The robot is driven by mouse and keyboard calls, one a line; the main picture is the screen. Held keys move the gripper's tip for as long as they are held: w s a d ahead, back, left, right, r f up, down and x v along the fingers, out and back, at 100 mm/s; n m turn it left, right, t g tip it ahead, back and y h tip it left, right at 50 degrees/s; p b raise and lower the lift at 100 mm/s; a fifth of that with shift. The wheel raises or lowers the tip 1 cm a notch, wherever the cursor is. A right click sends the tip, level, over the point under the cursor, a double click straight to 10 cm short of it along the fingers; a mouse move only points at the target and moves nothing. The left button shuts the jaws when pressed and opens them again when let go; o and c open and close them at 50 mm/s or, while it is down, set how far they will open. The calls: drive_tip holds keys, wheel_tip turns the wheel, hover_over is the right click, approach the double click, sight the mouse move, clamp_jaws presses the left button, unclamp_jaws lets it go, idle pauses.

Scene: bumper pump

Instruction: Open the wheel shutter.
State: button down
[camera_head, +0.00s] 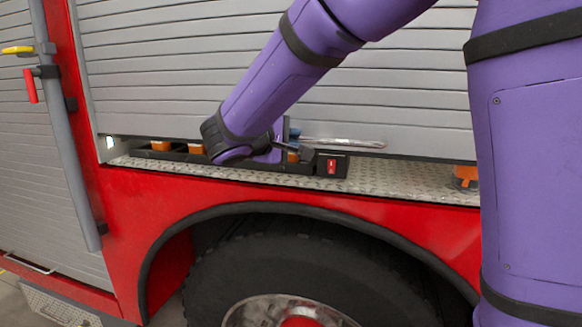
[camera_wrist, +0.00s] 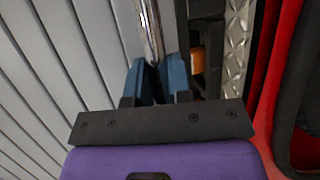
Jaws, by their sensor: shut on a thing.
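The wheel shutter (camera_head: 400,90) is a grey slatted roller door above the wheel. Its slats (camera_wrist: 60,70) fill the left of the wrist view. A shiny metal handle bar (camera_head: 345,143) runs along its lower edge, and it also shows in the wrist view (camera_wrist: 151,30). The shutter is slightly raised, with a narrow gap above the tread-plate ledge. My gripper (camera_wrist: 165,75), with blue fingers, is shut on the handle bar. In the head view my gripper (camera_head: 288,132) is partly hidden by my purple arm.
Below the shutter is a diamond-plate ledge (camera_head: 400,183) with a black tray (camera_head: 185,155) holding orange items and a red switch (camera_head: 332,166). The red body and large tyre (camera_head: 220,285) are below. A grey pole (camera_head: 70,140) stands left.

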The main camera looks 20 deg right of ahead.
wheel_tip(320, 180, up, 45)
drive_tip(key=c, duration=1.1)
unclamp_jaws()
drive_tip(key=shift+a, duration=0.1)
drive_tip(key=v, duration=1)
drive_tip(key=shift+s+a+r, duration=0.1)
drive_tip(key=shift+s+a, duration=0.15)
